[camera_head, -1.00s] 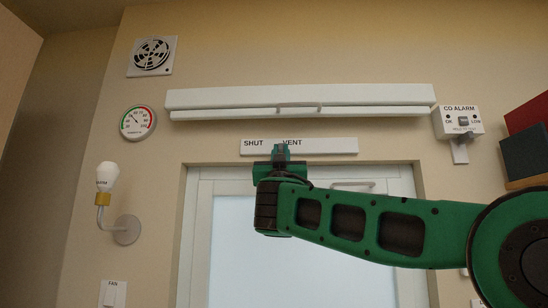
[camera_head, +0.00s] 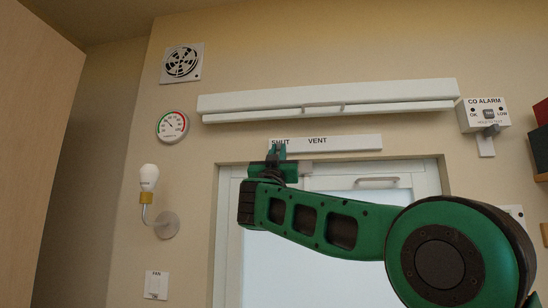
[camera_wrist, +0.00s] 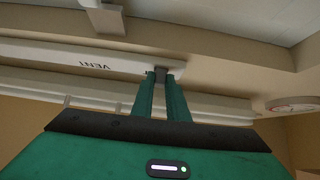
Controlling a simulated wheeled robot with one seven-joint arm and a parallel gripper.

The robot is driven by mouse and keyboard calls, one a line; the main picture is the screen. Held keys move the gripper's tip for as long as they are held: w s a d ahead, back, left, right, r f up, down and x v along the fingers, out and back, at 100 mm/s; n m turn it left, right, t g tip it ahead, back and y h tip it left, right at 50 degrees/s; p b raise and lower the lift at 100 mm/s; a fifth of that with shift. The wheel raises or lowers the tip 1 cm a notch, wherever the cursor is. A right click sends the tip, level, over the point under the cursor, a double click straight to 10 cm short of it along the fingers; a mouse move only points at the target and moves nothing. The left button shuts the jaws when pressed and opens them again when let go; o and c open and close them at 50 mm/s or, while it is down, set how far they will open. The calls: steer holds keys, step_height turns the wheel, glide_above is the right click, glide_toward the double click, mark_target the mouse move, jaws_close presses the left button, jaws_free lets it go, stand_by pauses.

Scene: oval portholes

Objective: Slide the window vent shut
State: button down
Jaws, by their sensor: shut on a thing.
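The vent (camera_head: 352,143) is a white strip above the window, lettered SHUT at its left end and VENT near its middle. My gripper (camera_head: 279,150) is at the left end of this strip, its fingertips just under and partly over the word SHUT. In the wrist view the vent strip (camera_wrist: 50,52) appears upside down. There the green fingers of my gripper (camera_wrist: 161,76) are shut on a small dark knob (camera_wrist: 161,71) at the strip. The fingers hide most of the knob, and part of the SHUT lettering is covered.
A long white rail (camera_head: 400,92) with a small handle runs just above the strip. The window (camera_head: 340,215) is below, with a bar handle (camera_head: 377,181). A thermometer (camera_head: 171,126) and a lamp (camera_head: 149,178) are to the left. A CO alarm (camera_head: 484,114) is to the right.

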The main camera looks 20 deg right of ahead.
steer(key=c, duration=1.7)
jaws_free()
steer(key=shift+w+a, duration=0.2)
steer(key=shift+a, duration=0.15)
steer(key=shift+s+d, duration=0.1)
steer(key=v, duration=1)
steer(key=shift+s+f, duration=0.2)
steer(key=shift+f, duration=0.1)
